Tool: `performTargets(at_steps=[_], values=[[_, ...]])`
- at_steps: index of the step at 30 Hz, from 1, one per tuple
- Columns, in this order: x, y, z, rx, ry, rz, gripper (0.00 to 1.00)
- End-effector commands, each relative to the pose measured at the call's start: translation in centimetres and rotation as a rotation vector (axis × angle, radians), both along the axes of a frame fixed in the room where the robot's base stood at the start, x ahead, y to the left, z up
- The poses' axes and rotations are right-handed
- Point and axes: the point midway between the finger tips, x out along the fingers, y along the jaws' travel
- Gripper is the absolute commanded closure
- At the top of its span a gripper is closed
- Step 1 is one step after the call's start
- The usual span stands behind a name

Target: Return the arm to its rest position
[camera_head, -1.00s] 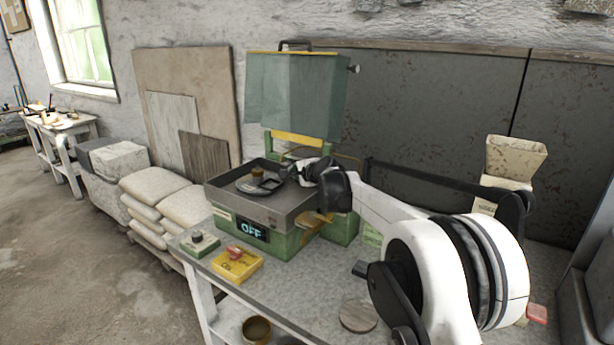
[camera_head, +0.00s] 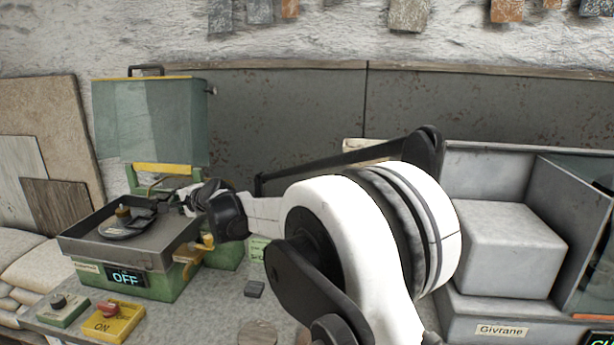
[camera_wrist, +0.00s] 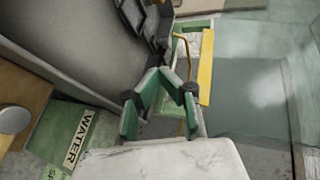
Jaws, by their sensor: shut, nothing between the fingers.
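My white and black arm (camera_head: 345,225) reaches left across the bench.
The machine's display (camera_head: 124,277) reads OFF and its translucent hood (camera_head: 150,122) is raised. A yellow switch box (camera_head: 112,322) and a small green control box (camera_head: 62,308) stand in front. A grey block (camera_head: 505,245) in a machine labelled Givrane is at right. A WATER label (camera_wrist: 78,140) is near the wrist.

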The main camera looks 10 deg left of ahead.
Motion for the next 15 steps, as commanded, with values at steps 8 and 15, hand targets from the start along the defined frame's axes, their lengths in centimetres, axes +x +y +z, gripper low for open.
performTargets(at_steps=[8, 15], values=[[1.4, -6.6, 3.0, -0.073, -0.061, -0.02, 1.0], [1.8, -17.8, 6.7, -0.215, -0.159, -0.044, 1.0]])
